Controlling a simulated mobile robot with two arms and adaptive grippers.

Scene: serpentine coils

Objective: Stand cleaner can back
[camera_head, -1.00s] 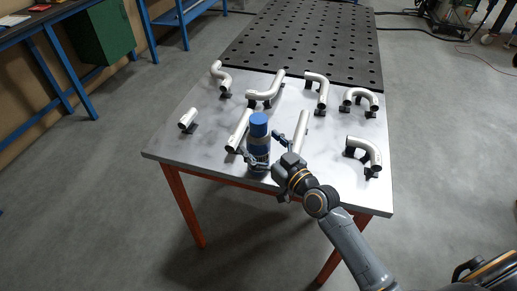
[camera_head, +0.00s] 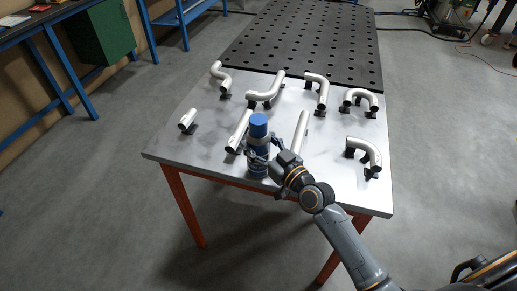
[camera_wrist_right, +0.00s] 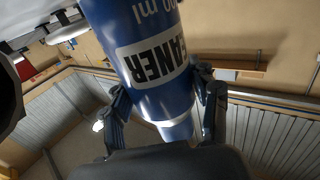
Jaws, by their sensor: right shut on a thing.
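The cleaner can (camera_head: 258,128) is blue with a blue cap and stands roughly upright at the front edge of the metal table (camera_head: 215,155). My right gripper (camera_head: 262,155) is shut on it, reaching in from the right. In the right wrist view the blue can (camera_wrist_right: 155,60) shows large, with its "CLEANER" lettering, and the fingers of my right gripper (camera_wrist_right: 165,110) lie on both sides of it. Whether its base touches the table top is hard to tell. My left gripper is not in view.
Several silver pipe pieces on black holders stand on the table, with a straight pipe (camera_head: 238,131) close left of the can and another straight pipe (camera_head: 301,132) to its right. A curved pipe (camera_head: 365,150) is at the right. The front left table area is clear.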

